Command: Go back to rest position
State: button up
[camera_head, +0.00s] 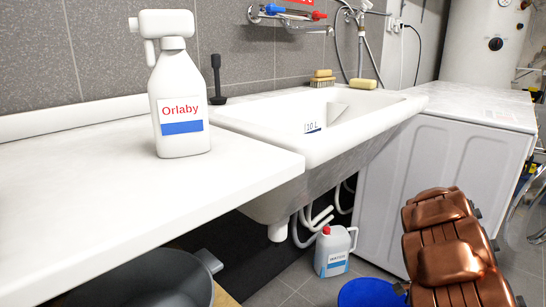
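My gripper does not show in the head view, so whether it is open, shut or holding anything cannot be seen. A white spray bottle (181,100) labelled "Orlaby" stands upright on the white countertop (90,190), near its right end.
A white sink (265,145) adjoins the countertop and holds a white object marked "10 L" (321,118). A sponge (363,84) and brush (322,80) lie at its back. A white appliance (440,160) stands right. A jug (333,252) and dark tub (145,280) are low down.

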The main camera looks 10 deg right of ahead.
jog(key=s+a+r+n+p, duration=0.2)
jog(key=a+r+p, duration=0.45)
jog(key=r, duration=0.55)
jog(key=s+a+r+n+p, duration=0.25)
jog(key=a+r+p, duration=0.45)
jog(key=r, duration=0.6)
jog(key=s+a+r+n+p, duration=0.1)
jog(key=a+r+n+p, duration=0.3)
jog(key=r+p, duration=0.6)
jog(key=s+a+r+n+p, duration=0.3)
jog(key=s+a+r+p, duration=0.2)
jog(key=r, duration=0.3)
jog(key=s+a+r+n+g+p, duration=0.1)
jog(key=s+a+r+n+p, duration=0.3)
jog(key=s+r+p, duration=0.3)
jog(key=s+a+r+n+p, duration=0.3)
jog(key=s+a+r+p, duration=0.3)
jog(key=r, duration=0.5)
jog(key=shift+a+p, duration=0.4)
